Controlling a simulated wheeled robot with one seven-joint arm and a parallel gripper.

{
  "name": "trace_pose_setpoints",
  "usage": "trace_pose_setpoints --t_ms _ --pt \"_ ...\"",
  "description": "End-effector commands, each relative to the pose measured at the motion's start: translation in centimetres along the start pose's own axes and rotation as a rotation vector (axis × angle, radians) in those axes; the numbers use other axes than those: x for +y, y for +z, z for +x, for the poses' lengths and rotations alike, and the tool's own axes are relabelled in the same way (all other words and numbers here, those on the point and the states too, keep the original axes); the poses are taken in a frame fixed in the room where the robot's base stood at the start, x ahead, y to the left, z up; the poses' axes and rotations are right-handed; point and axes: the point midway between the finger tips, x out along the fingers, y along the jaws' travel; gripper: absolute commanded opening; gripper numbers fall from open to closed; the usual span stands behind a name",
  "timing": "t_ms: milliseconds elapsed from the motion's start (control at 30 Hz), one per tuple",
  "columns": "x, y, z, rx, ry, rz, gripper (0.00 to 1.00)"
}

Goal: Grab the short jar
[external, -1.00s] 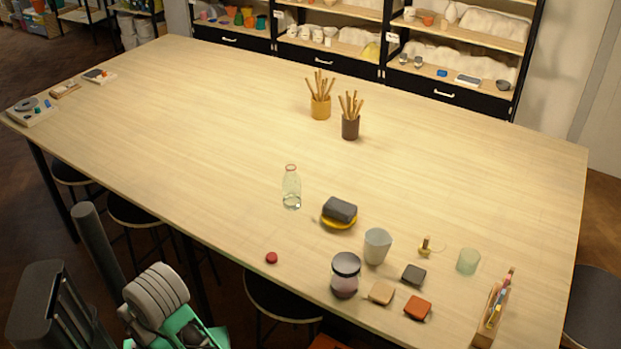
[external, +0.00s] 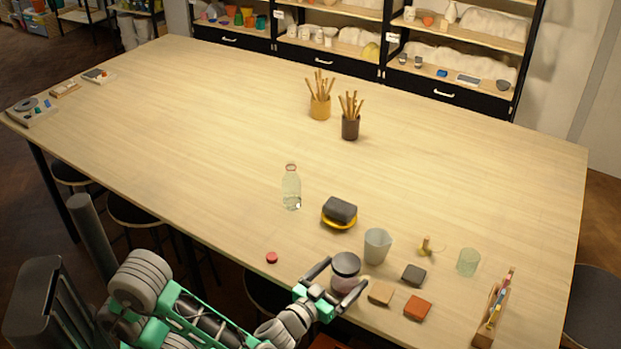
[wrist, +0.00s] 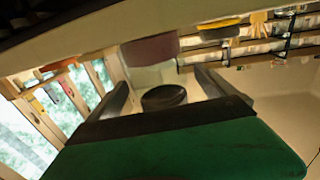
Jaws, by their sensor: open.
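The short jar (external: 345,267) stands upright near the table's front edge, with a dark lid and pinkish glass body. My gripper (external: 347,273) is open at the jar, one finger on its left side and the other on its right. The lower part of the jar is partly hidden by my gripper. In the wrist view the dark jar lid (wrist: 164,97) lies between the two spread fingers, with a gap on each side. I cannot tell whether either finger touches the glass.
A grey cup (external: 377,246) stands just behind the jar. A tan block (external: 380,293), a red-orange block (external: 417,308) and a dark block (external: 413,274) lie to its right. A small red disc (external: 272,257) lies to the left. A glass bottle (external: 291,188) stands farther back.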

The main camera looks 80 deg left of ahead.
Motion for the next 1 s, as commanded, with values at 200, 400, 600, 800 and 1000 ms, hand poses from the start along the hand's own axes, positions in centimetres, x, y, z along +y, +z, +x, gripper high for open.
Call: trace_pose_setpoints --t_ms 200,400,600,800,1000 --pt "0.0 0.0 2.1 0.000 0.000 0.001 0.95" --pt "0.1 0.0 2.0 0.000 0.001 0.000 0.90" --pt "0.1 0.0 2.0 0.000 0.002 0.000 0.73" --pt "0.1 0.0 2.0 0.000 0.002 0.000 0.57" --pt "0.1 0.0 2.0 0.000 0.002 0.000 0.41"
